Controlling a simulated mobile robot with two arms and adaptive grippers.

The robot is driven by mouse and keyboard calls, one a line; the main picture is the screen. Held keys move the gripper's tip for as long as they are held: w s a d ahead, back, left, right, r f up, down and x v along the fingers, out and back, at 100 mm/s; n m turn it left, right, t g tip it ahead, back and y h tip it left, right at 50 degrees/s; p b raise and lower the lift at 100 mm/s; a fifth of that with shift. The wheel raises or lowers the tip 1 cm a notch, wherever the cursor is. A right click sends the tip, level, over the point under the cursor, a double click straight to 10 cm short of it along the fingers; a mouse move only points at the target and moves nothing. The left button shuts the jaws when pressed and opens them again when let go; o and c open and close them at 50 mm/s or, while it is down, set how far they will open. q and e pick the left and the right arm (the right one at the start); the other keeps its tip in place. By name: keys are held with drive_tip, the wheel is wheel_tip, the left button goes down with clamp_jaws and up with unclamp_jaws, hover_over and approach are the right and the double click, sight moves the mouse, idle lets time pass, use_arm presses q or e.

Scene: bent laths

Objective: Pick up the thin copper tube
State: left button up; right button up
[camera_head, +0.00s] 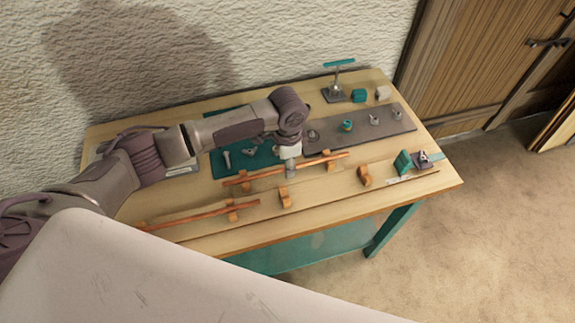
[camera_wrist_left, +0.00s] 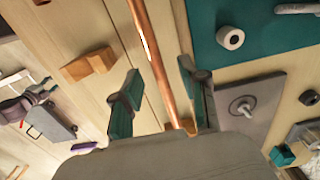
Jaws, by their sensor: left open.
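Two copper tubes lie on small orange wooden blocks on the table. The rear tube (camera_head: 248,178) is in the middle of the table, and the front tube (camera_head: 195,215) is nearer the left front. I cannot tell for sure which is thinner. My left gripper (camera_head: 290,171) points down over the middle of the rear tube and hides a short piece of it. In the left wrist view this tube (camera_wrist_left: 150,40) runs between the two open fingers (camera_wrist_left: 159,72), with a gap visible on both sides. My right gripper is not in view.
A teal mat (camera_head: 228,160) and a grey board (camera_head: 350,131) with small fittings lie behind the rear tube. A stand with a teal bar (camera_head: 338,80) is at the back. Loose orange blocks (camera_head: 364,176) and a teal block (camera_head: 403,162) stand to the right.

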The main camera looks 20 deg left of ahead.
use_arm(q)
drive_tip(key=c, duration=0.7)
clamp_jaws()
drive_tip(key=shift+r, duration=0.15)
